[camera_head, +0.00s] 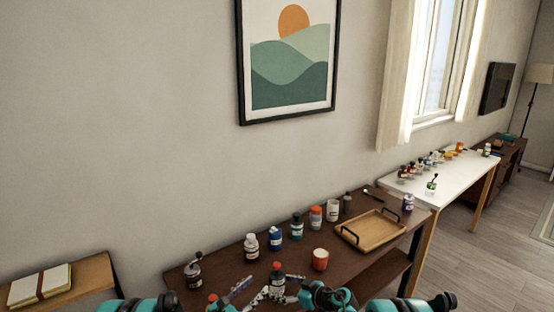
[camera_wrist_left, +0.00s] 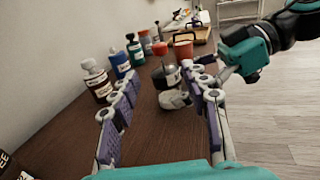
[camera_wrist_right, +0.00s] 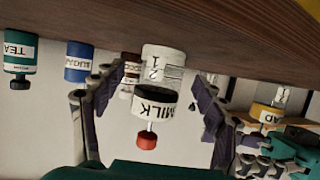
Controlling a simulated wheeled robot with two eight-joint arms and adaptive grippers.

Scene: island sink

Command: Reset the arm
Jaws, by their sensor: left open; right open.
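My left gripper (camera_head: 238,294) comes in low over the front of the brown table. In the left wrist view its fingers (camera_wrist_left: 164,84) are spread, with a small dark jar (camera_wrist_left: 167,76) beyond and between them. My right gripper (camera_head: 279,291) is at a dark bottle with a red cap (camera_head: 277,278). My right arm shows at the upper right of the left wrist view.
A red cup (camera_head: 320,260) stands near the right gripper. A wooden tray (camera_head: 358,246) lies to the right. A white table (camera_head: 400,188) stands beyond.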

